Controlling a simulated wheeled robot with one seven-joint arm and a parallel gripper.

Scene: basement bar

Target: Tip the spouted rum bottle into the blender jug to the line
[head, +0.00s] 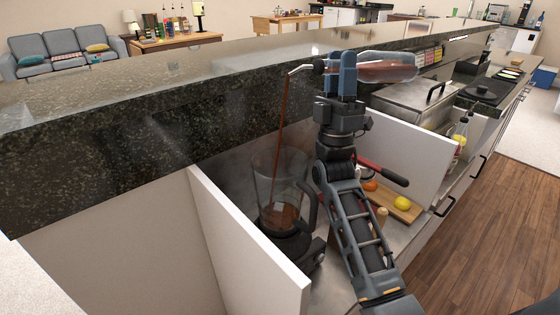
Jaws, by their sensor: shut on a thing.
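The spouted rum bottle (388,68) is clear glass with brown rum inside and lies nearly level above the counter, its metal spout (302,69) pointing left. My gripper (347,72) is shut on it near the neck, its blue fingers around the glass. A thin brown stream (281,125) falls from the spout into the blender jug (262,172). The jug is clear, stands upright on a dark base and has a dark handle on its right. Brown liquid (279,216) covers its bottom. I cannot make out the line on the jug.
White panels stand left (245,240) and right (415,150) of the blender. A dark stone ledge (120,130) runs behind it.

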